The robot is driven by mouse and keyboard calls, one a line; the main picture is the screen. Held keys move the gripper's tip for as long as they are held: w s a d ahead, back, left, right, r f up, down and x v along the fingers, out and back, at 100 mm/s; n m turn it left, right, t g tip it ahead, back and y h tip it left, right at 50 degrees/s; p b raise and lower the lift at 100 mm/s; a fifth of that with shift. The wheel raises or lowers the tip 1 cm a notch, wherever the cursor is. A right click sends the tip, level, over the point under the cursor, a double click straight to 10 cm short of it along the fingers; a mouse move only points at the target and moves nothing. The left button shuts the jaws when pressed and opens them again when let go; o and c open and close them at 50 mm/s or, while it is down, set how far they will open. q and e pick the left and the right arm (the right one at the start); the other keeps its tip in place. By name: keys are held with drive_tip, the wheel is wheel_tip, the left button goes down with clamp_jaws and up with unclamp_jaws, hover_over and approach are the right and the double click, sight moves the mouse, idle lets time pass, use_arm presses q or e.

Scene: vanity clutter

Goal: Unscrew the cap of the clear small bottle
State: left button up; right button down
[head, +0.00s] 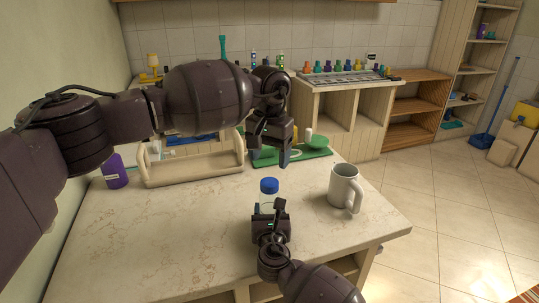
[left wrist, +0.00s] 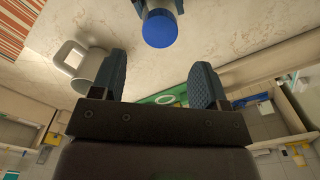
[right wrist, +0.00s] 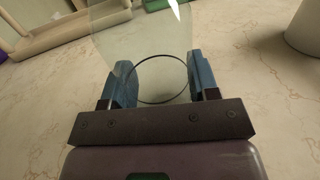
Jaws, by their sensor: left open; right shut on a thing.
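The clear small bottle (right wrist: 155,60) stands between the fingers of my right gripper (right wrist: 163,85), which is shut on its body. Its blue cap (head: 269,186) is on top, above the right gripper in the head view. The bottle's body is mostly hidden by the right gripper there. My left gripper (head: 272,158) is open and empty, above and behind the cap, with its fingers pointing down. In the left wrist view the blue cap (left wrist: 164,30) lies beyond the open fingers, apart from them.
A grey mug (head: 344,187) stands right of the bottle. A beige wooden caddy (head: 190,172), a purple bottle (head: 116,171) and a green tray (head: 318,152) are at the back of the marble counter. The front left of the counter (head: 150,235) is clear.

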sight(269, 182)
use_arm(q)
drive_tip(key=shift+f, duration=3.85)
